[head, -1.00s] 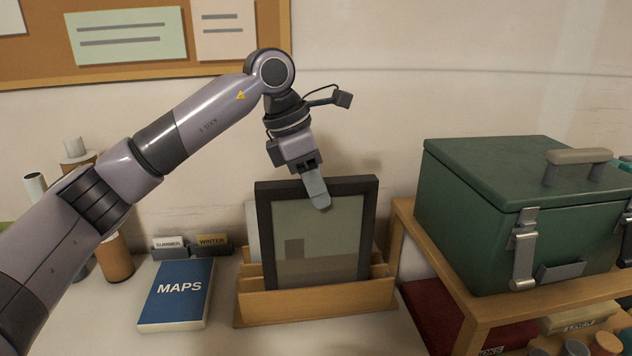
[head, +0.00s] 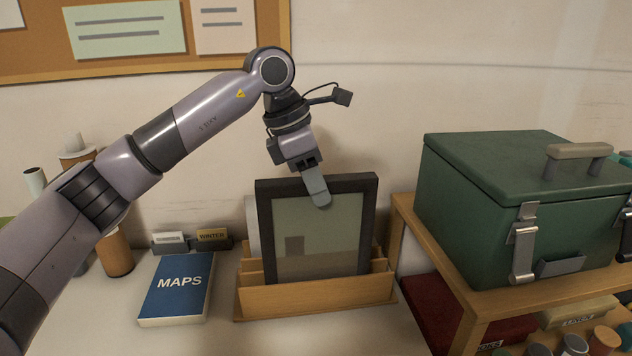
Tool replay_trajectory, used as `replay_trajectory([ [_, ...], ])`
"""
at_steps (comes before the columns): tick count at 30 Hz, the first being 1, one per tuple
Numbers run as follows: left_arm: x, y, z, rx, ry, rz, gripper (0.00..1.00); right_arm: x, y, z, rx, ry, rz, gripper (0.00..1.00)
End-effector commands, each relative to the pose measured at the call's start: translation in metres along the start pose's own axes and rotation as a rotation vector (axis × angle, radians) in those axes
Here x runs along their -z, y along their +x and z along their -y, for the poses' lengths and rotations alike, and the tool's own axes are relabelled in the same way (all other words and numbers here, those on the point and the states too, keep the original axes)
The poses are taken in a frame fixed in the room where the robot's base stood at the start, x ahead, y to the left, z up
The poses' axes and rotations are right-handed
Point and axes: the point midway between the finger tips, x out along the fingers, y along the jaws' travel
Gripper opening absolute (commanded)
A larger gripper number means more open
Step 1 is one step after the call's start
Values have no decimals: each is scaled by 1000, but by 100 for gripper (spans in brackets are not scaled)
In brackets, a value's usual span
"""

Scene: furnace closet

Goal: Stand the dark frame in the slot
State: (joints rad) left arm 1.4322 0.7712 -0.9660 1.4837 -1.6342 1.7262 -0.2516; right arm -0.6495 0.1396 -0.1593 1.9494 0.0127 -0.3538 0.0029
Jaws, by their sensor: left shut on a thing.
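The dark frame (head: 315,181) is a black-edged picture frame with a grey-green panel, standing upright in the wooden slotted holder (head: 316,299). Its lower edge is hidden behind the holder's front wall, so I cannot tell whether it rests on the bottom. My left gripper (head: 317,197) comes down from above and is shut on the frame's top edge, with one finger showing in front of the panel. A pale thing (head: 252,228) stands behind the frame at its left. My right gripper is not in view.
A blue MAPS book (head: 176,288) lies left of the holder. Small SUMMER and WINTER card boxes (head: 213,238) stand behind it. A green latched chest (head: 515,215) sits on a wooden shelf (head: 401,212) close on the right. The table in front of the holder is clear.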

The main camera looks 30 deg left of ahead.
Motion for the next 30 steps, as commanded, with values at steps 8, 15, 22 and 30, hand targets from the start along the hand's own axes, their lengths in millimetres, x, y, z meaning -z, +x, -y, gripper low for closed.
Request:
replay_trajectory([
  [8, 3, 10, 0, -2, 1, 3, 0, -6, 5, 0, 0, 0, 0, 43],
  [15, 7, 18, 0, -2, 1, 3, 0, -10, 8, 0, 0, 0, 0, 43],
  [22, 10, 26, 0, -2, 1, 3, 0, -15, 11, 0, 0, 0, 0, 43],
  [30, 11, 31, 0, -2, 1, 4, 55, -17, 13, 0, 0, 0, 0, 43],
])
